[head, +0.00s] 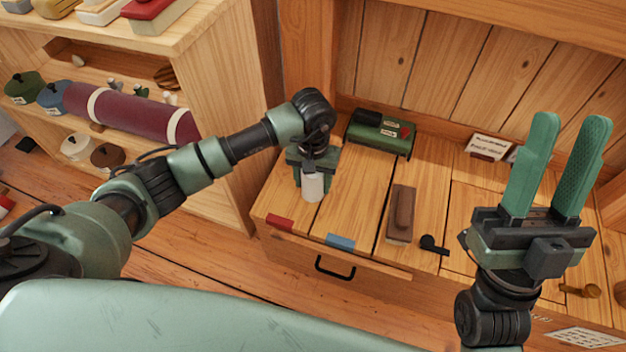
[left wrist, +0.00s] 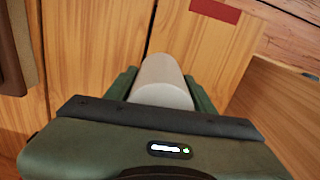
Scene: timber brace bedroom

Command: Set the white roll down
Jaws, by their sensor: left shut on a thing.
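The white roll (head: 313,187) is a small pale cylinder, upright over the left part of the wooden desk top. My left gripper (head: 312,177) is shut on it from above and behind. In the left wrist view the roll (left wrist: 162,82) sits between the green fingers. I cannot tell whether its lower end touches the wood. My right gripper (head: 557,165) is open and empty, with its fingers pointing up at the right of the head view.
On the desk top (head: 352,205) lie a red strip (head: 280,222), a blue strip (head: 340,241), a brown block on a board (head: 402,213) and a black pipe-like object (head: 434,244). A green box (head: 380,133) stands behind. A shelf (head: 215,100) stands left.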

